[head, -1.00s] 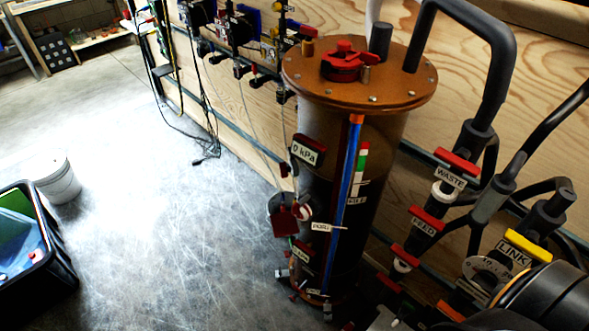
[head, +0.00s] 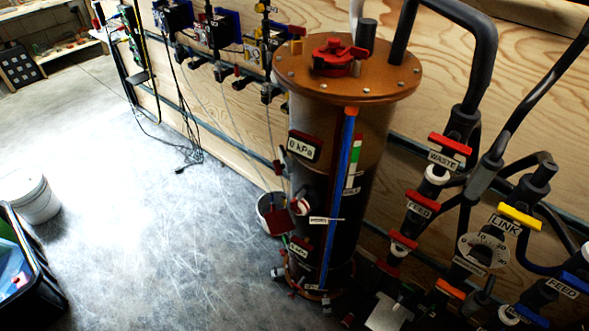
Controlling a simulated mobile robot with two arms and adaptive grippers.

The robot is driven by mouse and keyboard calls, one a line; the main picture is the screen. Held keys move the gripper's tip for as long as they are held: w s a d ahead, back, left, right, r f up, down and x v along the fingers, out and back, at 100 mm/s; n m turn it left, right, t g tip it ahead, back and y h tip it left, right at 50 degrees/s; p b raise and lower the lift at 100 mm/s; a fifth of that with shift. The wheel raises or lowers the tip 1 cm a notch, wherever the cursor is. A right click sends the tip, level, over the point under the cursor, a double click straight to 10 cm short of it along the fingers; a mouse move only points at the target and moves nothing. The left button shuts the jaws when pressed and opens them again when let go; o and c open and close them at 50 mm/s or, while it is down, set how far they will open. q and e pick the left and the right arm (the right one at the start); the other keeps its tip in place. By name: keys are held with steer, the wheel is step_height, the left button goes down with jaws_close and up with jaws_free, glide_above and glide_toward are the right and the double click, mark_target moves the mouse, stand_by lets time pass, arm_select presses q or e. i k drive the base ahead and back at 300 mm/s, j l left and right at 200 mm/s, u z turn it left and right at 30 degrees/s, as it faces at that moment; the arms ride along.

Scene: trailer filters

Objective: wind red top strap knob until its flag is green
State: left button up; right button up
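A red knob (head: 338,56) sits on the brown round lid (head: 300,82) of a tall filter column (head: 372,140). The knob has a dark red arm reaching to its right. A dark red square plate (head: 279,221) shows low at the column's left side, next to a red and white round part (head: 300,206). I cannot tell whether either belongs to the strap or is its flag. A strip with green, white and red parts (head: 354,158) runs down the column's front beside a blue bar (head: 341,170). Neither of my grippers is in view.
A plywood wall (head: 545,110) stands behind. A white bucket (head: 32,198) and black bin (head: 38,268) are at left. The floor between is clear.

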mark_target(278, 167)
steer(key=i+j+z, duration=0.1)
steer(key=j, duration=0.3)
steer(key=i+j+z, duration=0.15)
steer(key=j, duration=0.25)
steer(key=i+j+z, duration=0.1)
steer(key=j, duration=0.3)
steer(key=i+j+z, duration=0.15)
steer(key=j, duration=0.25)
steer(key=i, duration=0.1)
